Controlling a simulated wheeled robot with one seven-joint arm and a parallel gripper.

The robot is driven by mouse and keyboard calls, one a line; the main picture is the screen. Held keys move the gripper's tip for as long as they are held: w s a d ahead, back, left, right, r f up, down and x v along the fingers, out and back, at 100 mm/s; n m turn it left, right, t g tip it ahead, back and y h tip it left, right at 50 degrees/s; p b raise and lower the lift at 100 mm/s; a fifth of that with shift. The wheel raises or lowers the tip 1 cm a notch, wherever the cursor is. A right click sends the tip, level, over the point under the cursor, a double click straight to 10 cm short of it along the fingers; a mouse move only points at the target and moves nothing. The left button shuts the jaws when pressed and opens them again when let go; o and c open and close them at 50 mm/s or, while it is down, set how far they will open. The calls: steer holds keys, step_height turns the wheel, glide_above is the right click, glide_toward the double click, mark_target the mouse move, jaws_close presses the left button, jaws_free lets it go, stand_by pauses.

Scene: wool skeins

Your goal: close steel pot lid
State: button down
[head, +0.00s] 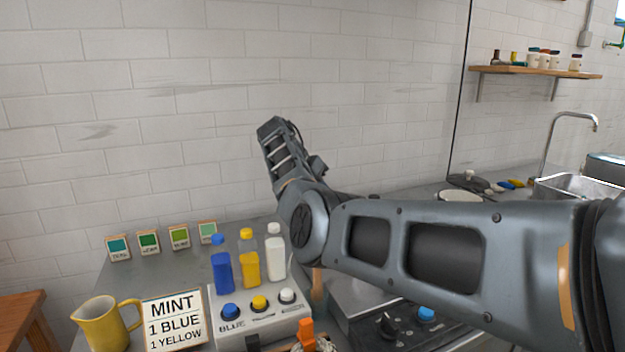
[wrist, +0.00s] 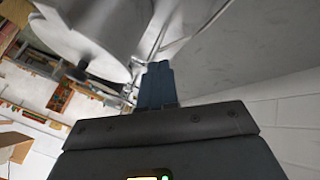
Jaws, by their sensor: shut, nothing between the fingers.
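In the wrist view, a large pale grey rounded metal shape (wrist: 90,32) fills the upper left, above and left of my fingers. It looks like part of the steel pot or its lid, but I cannot tell which, nor how far open the lid is. My gripper (wrist: 157,72) is shut and empty, its fingertips close to the shape's lower right side in the picture. Contact cannot be made out. In the head view, my arm crosses the right half and covers the area behind it. I cannot make out the pot, the lid or my fingertips there.
A grey unit with a dark knob and blue button (head: 427,313) sits below my arm. Left of it stand a button box (head: 262,318), blue, yellow and white bottles (head: 249,258), a MINT sign (head: 174,320) and a yellow jug (head: 103,325). A sink (head: 580,187) is far right.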

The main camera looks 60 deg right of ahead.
steer(key=shift+s+d+r+p, duration=0.15)
steer(key=shift+s+p, duration=0.1)
steer(key=shift+s, duration=0.6)
steer(key=shift+s+d+p, duration=0.1)
steer(key=shift+s+p, duration=0.1)
steer(key=shift+s, duration=0.6)
steer(key=shift+s+d+m+g+y+b, duration=0.3)
steer(key=shift+s+d+m+g+y, duration=0.25)
steer(key=shift+m, duration=0.45)
steer(key=shift+a, duration=0.1)
